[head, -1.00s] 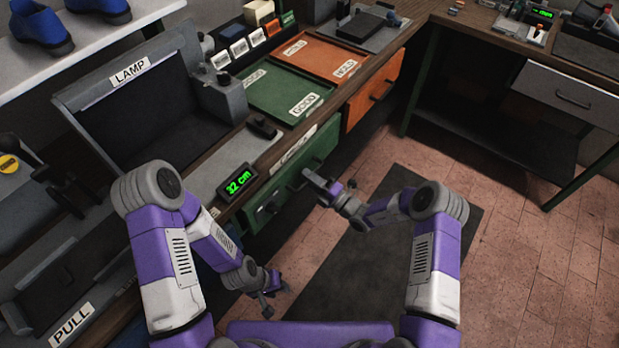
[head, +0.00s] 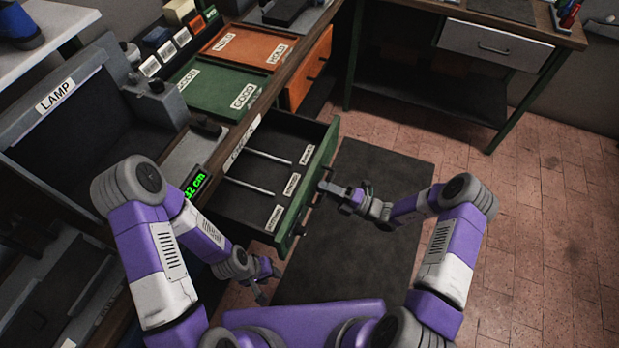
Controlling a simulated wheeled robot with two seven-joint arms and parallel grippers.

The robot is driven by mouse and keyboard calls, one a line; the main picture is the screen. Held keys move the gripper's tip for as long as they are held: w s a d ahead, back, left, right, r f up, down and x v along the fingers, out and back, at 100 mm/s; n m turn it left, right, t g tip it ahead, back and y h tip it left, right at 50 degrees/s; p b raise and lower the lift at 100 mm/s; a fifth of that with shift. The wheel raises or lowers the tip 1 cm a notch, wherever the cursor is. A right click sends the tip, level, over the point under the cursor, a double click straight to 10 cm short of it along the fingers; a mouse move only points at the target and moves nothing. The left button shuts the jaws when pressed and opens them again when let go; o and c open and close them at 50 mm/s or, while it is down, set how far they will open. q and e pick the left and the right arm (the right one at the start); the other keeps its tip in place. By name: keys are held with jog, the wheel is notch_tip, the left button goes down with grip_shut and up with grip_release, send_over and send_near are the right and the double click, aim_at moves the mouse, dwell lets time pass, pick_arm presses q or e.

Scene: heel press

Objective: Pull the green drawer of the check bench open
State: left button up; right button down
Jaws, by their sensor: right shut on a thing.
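The green drawer (head: 309,191) of the check bench is pulled well out, and its dark inside shows thin divider rods and several white labels. My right gripper (head: 326,188) is at the outer side of the drawer front, shut on the drawer's handle; the handle itself is mostly hidden by the fingers. My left gripper (head: 268,286) hangs low, left of the drawer's near corner, and holds nothing that I can see. Its fingers look apart.
A closed orange drawer (head: 309,70) is beyond the green one. Green and orange trays (head: 207,100) lie on the bench top. A dark mat (head: 372,200) covers the floor right of the drawer, with free tiled floor further right. Another bench with a grey drawer (head: 480,42) stands at the back.

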jog(key=r+v, duration=0.1)
jog(key=v, duration=0.5)
jog(key=shift+d, duration=0.3)
jog(key=shift+s+r, duration=0.1)
jog(key=c, duration=1.2)
grip_release()
jog(key=v, duration=0.7)
jog(key=shift+d+p, duration=0.25)
jog(key=shift+p, duration=0.15)
jog(key=shift+s, duration=0.1)
